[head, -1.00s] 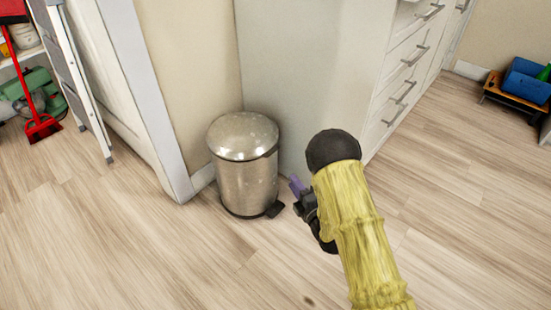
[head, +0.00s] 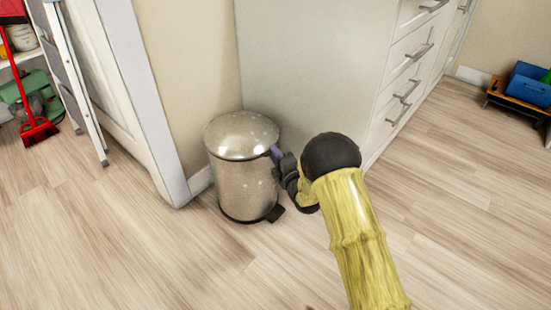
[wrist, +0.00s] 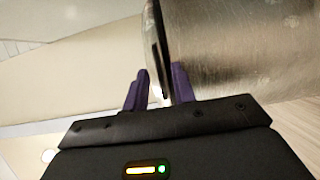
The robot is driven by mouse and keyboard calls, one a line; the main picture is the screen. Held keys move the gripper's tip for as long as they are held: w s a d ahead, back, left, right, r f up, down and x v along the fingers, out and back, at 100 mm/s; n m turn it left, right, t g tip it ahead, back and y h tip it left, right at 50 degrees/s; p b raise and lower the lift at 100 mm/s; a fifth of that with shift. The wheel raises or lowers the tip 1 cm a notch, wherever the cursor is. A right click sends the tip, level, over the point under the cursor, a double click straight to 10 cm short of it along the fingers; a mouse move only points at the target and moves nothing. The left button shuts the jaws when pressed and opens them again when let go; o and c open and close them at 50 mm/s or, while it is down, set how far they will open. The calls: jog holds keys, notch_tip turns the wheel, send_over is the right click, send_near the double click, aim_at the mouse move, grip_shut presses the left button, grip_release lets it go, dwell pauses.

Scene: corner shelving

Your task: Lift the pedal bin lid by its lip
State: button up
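The steel pedal bin (head: 238,187) stands upright on the floor by the wall corner. Its domed lid (head: 240,134) appears closed, with a dark band below it. My gripper (head: 276,153) is at the right side of the bin, level with the lid's edge. In the wrist view its two purple fingers (wrist: 159,88) are apart. The lid's dark rim (wrist: 158,45) runs down toward the gap between them, and the bin's wall (wrist: 240,50) lies at the right finger's side. I cannot tell whether either finger touches the bin.
A white drawer cabinet (head: 408,85) stands behind and right of the bin. A white door frame (head: 155,120) is close on its left. A stepladder (head: 72,85) and red broom (head: 38,128) are farther left. The wooden floor (head: 150,255) in front is clear.

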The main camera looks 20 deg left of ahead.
grip_shut()
dwell(1.4)
